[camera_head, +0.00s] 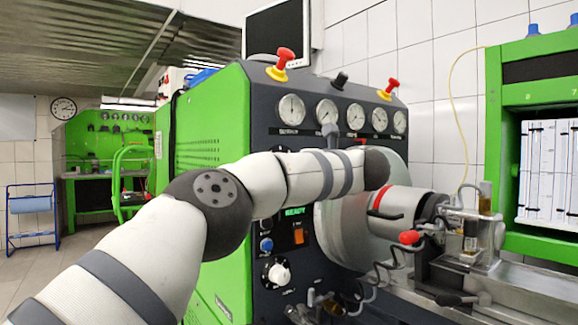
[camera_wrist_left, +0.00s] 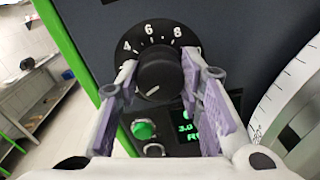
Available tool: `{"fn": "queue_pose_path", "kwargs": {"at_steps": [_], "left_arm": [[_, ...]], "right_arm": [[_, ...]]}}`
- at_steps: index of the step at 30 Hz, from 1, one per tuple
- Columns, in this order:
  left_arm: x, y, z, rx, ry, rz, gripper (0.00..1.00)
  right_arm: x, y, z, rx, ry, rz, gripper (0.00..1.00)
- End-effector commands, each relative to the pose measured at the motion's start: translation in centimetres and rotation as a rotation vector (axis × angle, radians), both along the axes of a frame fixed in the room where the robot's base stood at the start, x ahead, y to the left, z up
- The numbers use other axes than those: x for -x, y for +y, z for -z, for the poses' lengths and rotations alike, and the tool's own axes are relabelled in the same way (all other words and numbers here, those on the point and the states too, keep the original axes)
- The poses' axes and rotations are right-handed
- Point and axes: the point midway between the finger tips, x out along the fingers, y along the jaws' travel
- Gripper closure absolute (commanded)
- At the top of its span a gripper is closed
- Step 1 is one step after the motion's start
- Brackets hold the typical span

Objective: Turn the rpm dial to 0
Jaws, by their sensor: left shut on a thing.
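The rpm dial is a round black knob (camera_wrist_left: 158,74) on a dark scale plate in the left wrist view. The numbers 4, 6 and 8 show above the knob; the fingers cover the sides of the scale. A short white mark on the knob points down and to the lower left. My left gripper (camera_wrist_left: 158,70) has its purple-padded fingers around the knob, one on each side, and is shut on it. In the head view my left arm crosses in front of the panel and hides the dial and the gripper. My right gripper is not in view.
A lit green button (camera_wrist_left: 143,130) and a green display (camera_wrist_left: 186,129) lie just below the dial. In the head view, a white knob (camera_head: 278,273), an orange switch (camera_head: 298,236) and several gauges (camera_head: 292,109) are on the panel. A large grey disc (camera_head: 341,235) stands at the right.

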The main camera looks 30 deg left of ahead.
Motion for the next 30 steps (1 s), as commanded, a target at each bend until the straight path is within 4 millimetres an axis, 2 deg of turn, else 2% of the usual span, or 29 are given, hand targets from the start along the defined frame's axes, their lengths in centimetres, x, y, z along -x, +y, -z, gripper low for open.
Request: {"fn": "queue_pose_path", "kwargs": {"at_steps": [9,24,25,27,30], "left_arm": [[0.07,0.04,-0.22,0.033,-0.091,0.001,0.94],[0.08,0.05,-0.26,0.04,-0.107,0.0,0.94],[0.08,0.05,-0.26,0.04,-0.107,0.0,0.62],[0.07,0.04,-0.24,0.041,-0.106,0.0,0.46],[0.07,0.04,-0.18,0.041,-0.106,0.0,0.46]], "right_arm": [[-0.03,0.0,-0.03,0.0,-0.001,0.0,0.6],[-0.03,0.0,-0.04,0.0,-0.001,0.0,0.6],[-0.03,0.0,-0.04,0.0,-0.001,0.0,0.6],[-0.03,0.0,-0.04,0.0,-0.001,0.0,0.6],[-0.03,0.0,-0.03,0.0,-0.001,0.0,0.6]]}}
